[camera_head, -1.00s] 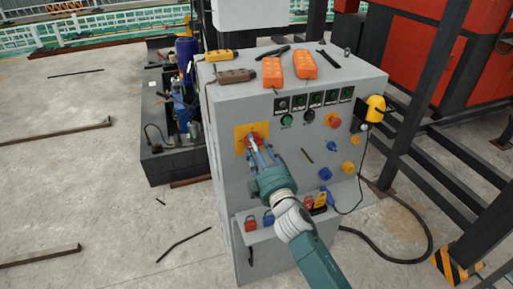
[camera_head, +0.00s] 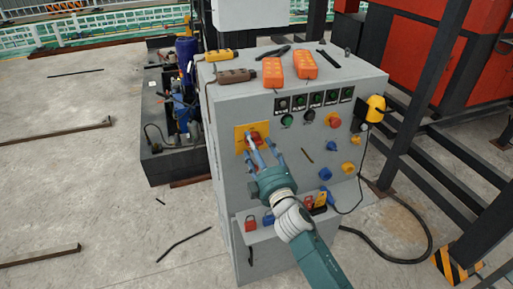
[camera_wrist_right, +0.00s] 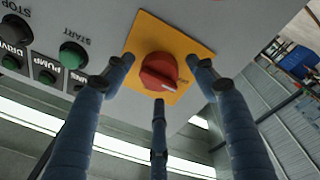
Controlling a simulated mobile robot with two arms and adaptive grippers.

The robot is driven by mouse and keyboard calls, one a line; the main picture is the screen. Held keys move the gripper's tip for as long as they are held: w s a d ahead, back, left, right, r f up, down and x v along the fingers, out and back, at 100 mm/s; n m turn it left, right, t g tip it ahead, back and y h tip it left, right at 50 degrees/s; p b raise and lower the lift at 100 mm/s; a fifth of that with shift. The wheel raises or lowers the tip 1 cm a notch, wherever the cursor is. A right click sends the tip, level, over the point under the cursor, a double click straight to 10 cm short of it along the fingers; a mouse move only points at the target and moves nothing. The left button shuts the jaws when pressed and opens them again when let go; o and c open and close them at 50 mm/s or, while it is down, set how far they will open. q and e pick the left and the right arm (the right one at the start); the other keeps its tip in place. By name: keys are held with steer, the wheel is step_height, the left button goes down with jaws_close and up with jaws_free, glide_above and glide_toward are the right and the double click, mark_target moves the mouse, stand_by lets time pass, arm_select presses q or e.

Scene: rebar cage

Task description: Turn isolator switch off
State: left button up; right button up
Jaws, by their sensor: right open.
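The isolator switch is a red rotary knob (camera_wrist_right: 158,71) on a yellow square plate (camera_wrist_right: 178,36), on the front of the grey control cabinet. In the head view the red knob (camera_head: 257,137) shows at the cabinet's upper left, partly behind my fingers. A pale mark on the knob points toward the lower right in the wrist view. My right gripper (camera_head: 262,148) is open in front of the plate. Its three blue fingers (camera_wrist_right: 160,95) spread around the knob, with a visible gap to it. My left gripper is not in view.
Green and black push buttons (camera_wrist_right: 73,54) sit beside the plate. A red mushroom button (camera_head: 333,120) and blue and yellow sockets are farther right on the cabinet (camera_head: 232,110). Orange pendants (camera_head: 305,65) lie on top. Padlocks (camera_head: 250,224) rest on the lower ledge. A black cable (camera_head: 400,261) loops at right.

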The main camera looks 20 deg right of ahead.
steer(key=s+f, duration=0.1)
steer(key=s, duration=1.1)
steer(key=shift+d, duration=0.2)
steer(key=shift+f, duration=0.1)
step_height(320, 180, down, 21)
steer(key=s+m+g+b, duration=0.1)
steer(key=s+m+g, duration=0.1)
steer(key=g, duration=0.2)
steer(key=s+f+m+g, duration=0.15)
steer(key=s+f, duration=0.25)
steer(key=f, duration=0.4)
steer(key=s+f+g+b, duration=0.1)
steer(key=s+f+g, duration=0.15)
steer(key=f, duration=0.45)
steer(key=s+f+m+g, duration=0.1)
steer(key=s+f, duration=0.4)
steer(key=f, duration=0.3)
steer(key=s+d+f+m+g, duration=0.1)
steer(key=s+f+g, duration=0.2)
steer(key=s+f, duration=0.4)
steer(key=s+d+f+m+g+b, duration=0.1)
steer(key=s+f, duration=0.6)
steer(key=s, duration=0.9)
steer(key=s+d+f+m+g+b, duration=0.1)
steer(key=s+f+m+g, duration=0.2)
steer(key=s, duration=0.8)
step_height(320, 180, down, 5)
steer(key=shift+s+r+g+h, duration=0.15)
steer(key=shift+g+h, duration=0.15)
steer(key=shift+g, duration=0.8)
